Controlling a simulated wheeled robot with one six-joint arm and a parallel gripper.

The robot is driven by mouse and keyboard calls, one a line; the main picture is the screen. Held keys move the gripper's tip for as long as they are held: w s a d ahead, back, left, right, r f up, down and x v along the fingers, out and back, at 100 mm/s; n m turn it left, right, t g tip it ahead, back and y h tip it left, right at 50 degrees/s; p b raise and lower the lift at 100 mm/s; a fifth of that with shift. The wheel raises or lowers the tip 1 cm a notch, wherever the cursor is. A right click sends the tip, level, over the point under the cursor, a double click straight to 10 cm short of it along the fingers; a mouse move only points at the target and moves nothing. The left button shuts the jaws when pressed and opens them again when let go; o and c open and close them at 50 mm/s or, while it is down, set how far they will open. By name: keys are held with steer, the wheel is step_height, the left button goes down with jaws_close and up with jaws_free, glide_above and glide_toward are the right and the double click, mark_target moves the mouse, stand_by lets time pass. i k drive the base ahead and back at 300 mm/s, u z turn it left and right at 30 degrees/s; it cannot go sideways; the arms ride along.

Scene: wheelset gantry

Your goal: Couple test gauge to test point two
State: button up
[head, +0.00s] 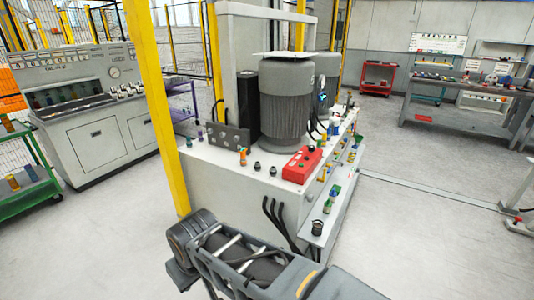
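A white hydraulic unit (225,178) stands in the middle of the head view, with a large grey motor (286,105) on it. Several small fittings sit on its top, among them an orange one (242,155) and two black ones, one of them at the front (272,171). I cannot tell which is test point two. A small round device with a blue face (322,97) shows beside the motor; it may be a gauge. A dark round object (317,228) sits on the low front ledge. My arm crosses the bottom; my gripper is not in view.
A red box (301,165) sits on the unit's top. A yellow post (153,100) stands at its left, and black hoses (279,222) hang at the front. A control console (95,140), green cart (28,205) and workbench (465,112) stand around.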

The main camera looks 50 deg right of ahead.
mark_target(242, 151)
steer(key=z, duration=1.2)
